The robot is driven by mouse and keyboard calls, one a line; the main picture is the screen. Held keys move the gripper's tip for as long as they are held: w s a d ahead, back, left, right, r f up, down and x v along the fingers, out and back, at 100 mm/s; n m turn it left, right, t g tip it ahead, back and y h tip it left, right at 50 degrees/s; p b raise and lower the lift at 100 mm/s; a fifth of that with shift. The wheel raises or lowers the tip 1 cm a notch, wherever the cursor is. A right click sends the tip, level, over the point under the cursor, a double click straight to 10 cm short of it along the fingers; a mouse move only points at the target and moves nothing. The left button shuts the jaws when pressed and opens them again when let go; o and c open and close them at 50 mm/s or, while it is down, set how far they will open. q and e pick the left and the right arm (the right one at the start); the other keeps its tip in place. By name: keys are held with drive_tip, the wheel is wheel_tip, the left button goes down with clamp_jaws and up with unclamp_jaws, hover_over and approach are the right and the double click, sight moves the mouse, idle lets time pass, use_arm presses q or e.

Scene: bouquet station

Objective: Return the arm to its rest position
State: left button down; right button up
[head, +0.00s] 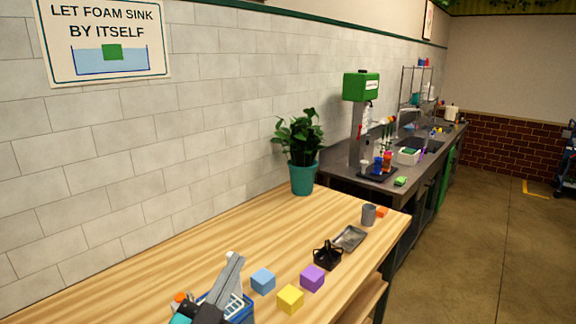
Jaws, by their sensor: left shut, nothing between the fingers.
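My left gripper (235,262) shows at the bottom of the head view, left of centre, with its grey fingers pointing up and away over the wooden table (180,257). It is shut and holds nothing. It overlaps a blue basket (243,314) in the picture and hides part of it; I cannot tell whether they touch. My right gripper is not in view.
Blue (263,280), yellow (290,299) and purple (312,278) blocks lie right of the gripper. Beyond are a black holder (327,257), a grey tray (350,238), a grey cup (368,215) and a potted plant (302,178). The table's left-middle is clear.

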use_arm(q)
drive_tip(key=s+a+f+n+g+y, duration=0.3)
drive_tip(key=a+f+g+y, duration=0.1)
drive_tip(key=f, duration=0.3)
drive_tip(key=s+a+f+n+g+y, duration=0.3)
drive_tip(key=s+a+f, duration=0.1)
drive_tip(key=f, duration=0.3)
drive_tip(key=s+f+g+h, duration=0.1)
drive_tip(key=s+f+g, duration=0.75)
drive_tip(key=s, duration=0.65)
drive_tip(key=s+f+g+b, duration=0.3)
drive_tip(key=f+b, duration=0.5)
drive_tip(key=f, duration=2.5)
drive_tip(key=s+a+f+b, duration=0.2)
drive_tip(key=s+f+b, duration=0.4)
drive_tip(key=s+f, duration=0.9)
drive_tip(key=shift+s+f+b, duration=0.25)
drive_tip(key=shift+f+b, duration=0.15)
drive_tip(key=shift+f, duration=1.55)
